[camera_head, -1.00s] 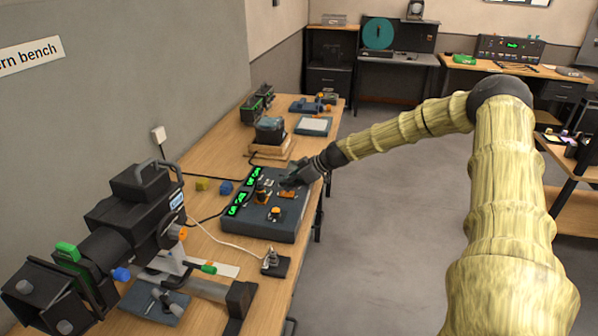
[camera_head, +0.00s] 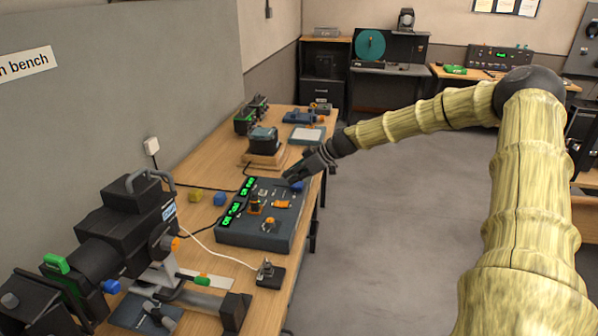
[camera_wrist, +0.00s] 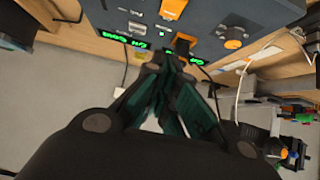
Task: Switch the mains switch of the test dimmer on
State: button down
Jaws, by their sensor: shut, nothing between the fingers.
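A dark console (camera_head: 262,238) with green lit displays (camera_head: 235,210) lies on the bench; I take it as the test dimmer, though I can read no label. On its top are an upright orange and black lever (camera_head: 255,204), an orange handle (camera_head: 282,204), an orange knob (camera_head: 269,224) and a blue part (camera_head: 297,187). I cannot tell which control is the mains switch. My gripper (camera_head: 291,178) is shut and empty above the console's far right part.
A black lamp (camera_head: 130,230) stands at the near left. A small black base with a metal lever (camera_head: 268,272) sits before the console. A dark device on a wooden block (camera_head: 263,142) is behind it. Yellow (camera_head: 195,196) and blue blocks (camera_head: 220,199) lie left.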

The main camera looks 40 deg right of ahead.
jog(key=shift+r+b+v, duration=0.25)
jog(key=shift+b+v, duration=0.15)
jog(key=shift+v, duration=1.4)
jog(key=shift+w+a, duration=0.1)
jog(key=shift+w, duration=0.05)
